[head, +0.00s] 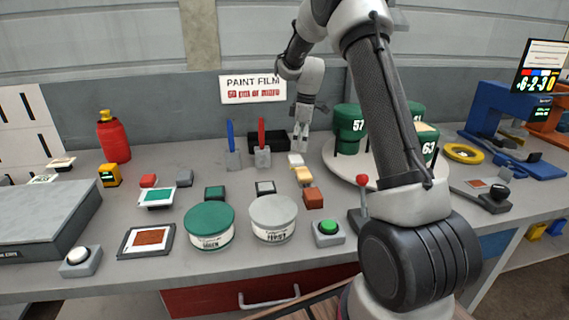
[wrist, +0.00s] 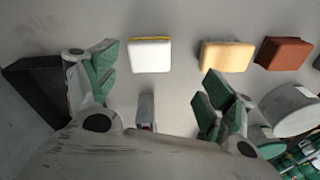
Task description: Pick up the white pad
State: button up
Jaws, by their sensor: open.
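The white pad (wrist: 149,57) lies on the grey bench in the wrist view, with a thin yellow edge along its far side. It also shows small in the head view (head: 295,159), just below my gripper (head: 300,138). In the wrist view my gripper (wrist: 160,68) is open, its green-padded fingers wide apart and nothing between them. The pad sits ahead of the fingers, between their lines and nearer the left one. I see no contact with it. A tan pad (wrist: 226,56) and a red-brown pad (wrist: 284,53) lie in a row to its right.
A dark tray (head: 266,139) and a red-handled tool in a grey holder (head: 263,157) stand left of my gripper. A round white turntable (head: 345,172) with green cans is close on the right. Green (head: 209,226) and grey (head: 273,219) paint tins stand nearer the front.

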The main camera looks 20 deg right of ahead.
aim_at(296, 158)
jog(key=shift+w+a+r+n, duration=0.2)
jog(key=shift+w+r+n, duration=0.35)
jog(key=shift+n, duration=0.25)
jog(key=shift+f+n, duration=0.15)
jog(key=shift+n, duration=0.75)
jog(key=shift+a+f, duration=0.1)
jog(key=shift+f, duration=0.15)
jog(key=f, duration=0.7)
jog(key=shift+w+f, duration=0.15)
jog(key=shift+w, duration=0.1)
jog(key=c, duration=1.1)
